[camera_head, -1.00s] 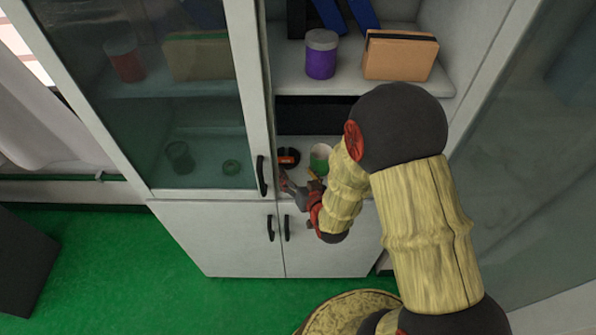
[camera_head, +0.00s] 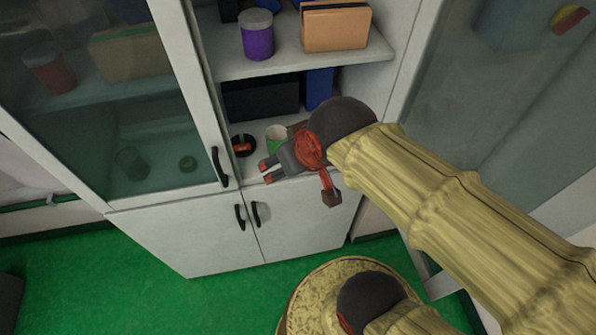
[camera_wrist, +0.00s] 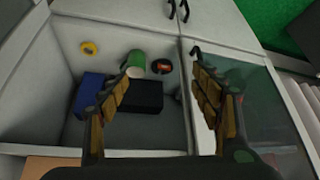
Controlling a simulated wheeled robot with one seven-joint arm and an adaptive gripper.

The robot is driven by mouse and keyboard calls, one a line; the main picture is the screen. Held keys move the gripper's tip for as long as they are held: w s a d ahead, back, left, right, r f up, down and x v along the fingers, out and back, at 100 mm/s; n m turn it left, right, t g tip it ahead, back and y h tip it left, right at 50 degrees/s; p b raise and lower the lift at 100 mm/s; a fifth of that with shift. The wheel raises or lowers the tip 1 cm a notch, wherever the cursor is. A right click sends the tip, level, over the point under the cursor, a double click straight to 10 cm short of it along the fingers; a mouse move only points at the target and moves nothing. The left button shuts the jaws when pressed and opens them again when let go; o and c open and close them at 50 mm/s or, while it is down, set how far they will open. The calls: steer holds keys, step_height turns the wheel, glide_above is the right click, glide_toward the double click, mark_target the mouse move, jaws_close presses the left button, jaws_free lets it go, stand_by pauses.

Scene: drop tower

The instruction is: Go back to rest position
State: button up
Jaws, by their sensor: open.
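My gripper (camera_head: 268,172) is open and empty in front of the cabinet's lower shelf in the head view. In the wrist view its two fingers (camera_wrist: 168,95) stand wide apart, with nothing between them but the cabinet interior and door edge behind. My arm reaches in from the lower right of the head view.
The cabinet's left glass door (camera_head: 110,110) is closed; the right side is open. The lower shelf holds a green-and-white cup (camera_head: 276,138), a black-and-orange roll (camera_head: 243,145) and a dark box (camera_head: 262,98). A purple jar (camera_head: 257,35) and tan box (camera_head: 336,26) stand above. Green floor (camera_head: 130,262) is clear.

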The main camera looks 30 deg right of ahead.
steer(key=shift+g, duration=0.4)
steer(key=s, duration=0.2)
steer(key=s+r, duration=0.1)
steer(key=s, duration=0.1)
steer(key=shift+a, duration=0.1)
step_height(320, 180, down, 12)
steer(key=b, duration=1.2)
steer(key=shift+w, duration=0.1)
steer(key=shift+c, duration=0.5)
